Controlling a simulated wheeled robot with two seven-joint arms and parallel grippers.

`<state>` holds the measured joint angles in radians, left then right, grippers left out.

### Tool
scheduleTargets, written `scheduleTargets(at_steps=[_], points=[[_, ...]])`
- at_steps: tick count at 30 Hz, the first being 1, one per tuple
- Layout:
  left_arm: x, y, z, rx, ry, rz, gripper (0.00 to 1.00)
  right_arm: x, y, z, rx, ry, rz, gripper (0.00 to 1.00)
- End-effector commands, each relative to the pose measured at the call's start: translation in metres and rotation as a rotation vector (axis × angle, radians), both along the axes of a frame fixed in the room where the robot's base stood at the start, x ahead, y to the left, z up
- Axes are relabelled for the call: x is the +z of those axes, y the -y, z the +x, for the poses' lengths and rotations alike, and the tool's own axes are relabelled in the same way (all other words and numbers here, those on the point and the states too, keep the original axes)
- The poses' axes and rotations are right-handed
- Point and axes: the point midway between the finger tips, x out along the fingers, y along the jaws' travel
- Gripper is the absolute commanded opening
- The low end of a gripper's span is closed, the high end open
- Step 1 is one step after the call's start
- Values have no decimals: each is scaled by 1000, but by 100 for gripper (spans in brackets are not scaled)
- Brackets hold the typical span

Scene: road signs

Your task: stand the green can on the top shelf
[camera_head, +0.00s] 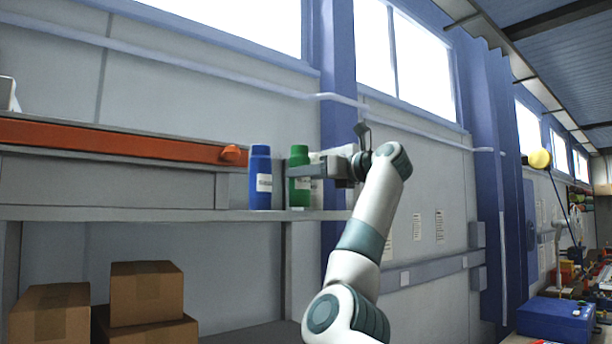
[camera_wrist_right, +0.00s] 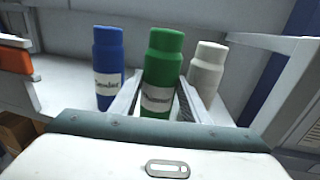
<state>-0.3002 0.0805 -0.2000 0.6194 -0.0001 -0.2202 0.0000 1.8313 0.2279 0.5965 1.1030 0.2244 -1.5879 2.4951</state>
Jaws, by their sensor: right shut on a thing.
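The green can (camera_head: 299,180) is upright at the top shelf (camera_head: 150,214), close to its right end. My right gripper (camera_head: 301,172) is shut around the can's middle, reaching in from the right. In the right wrist view the green can (camera_wrist_right: 160,80) stands between the two fingers (camera_wrist_right: 158,100), with a white label on its front. The can's base looks level with the shelf board; whether it touches the board is hard to tell. My left gripper is not in view.
A blue can (camera_head: 260,178) stands just left of the green one. A white can (camera_wrist_right: 206,70) stands to the right, behind the gripper in the head view. An orange beam (camera_head: 110,139) runs along the left. Cardboard boxes (camera_head: 147,292) sit on the lower shelf.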

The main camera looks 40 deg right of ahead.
Motion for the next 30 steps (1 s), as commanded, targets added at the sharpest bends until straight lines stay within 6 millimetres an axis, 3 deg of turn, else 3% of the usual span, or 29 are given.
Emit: scheduleTargets(at_steps=[16,17,30], points=[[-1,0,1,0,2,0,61,-10,0,-1,0,3,0,6],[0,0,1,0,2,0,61,-10,0,-1,0,1,-1,47],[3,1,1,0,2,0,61,-7,0,-1,0,1,-1,50]])
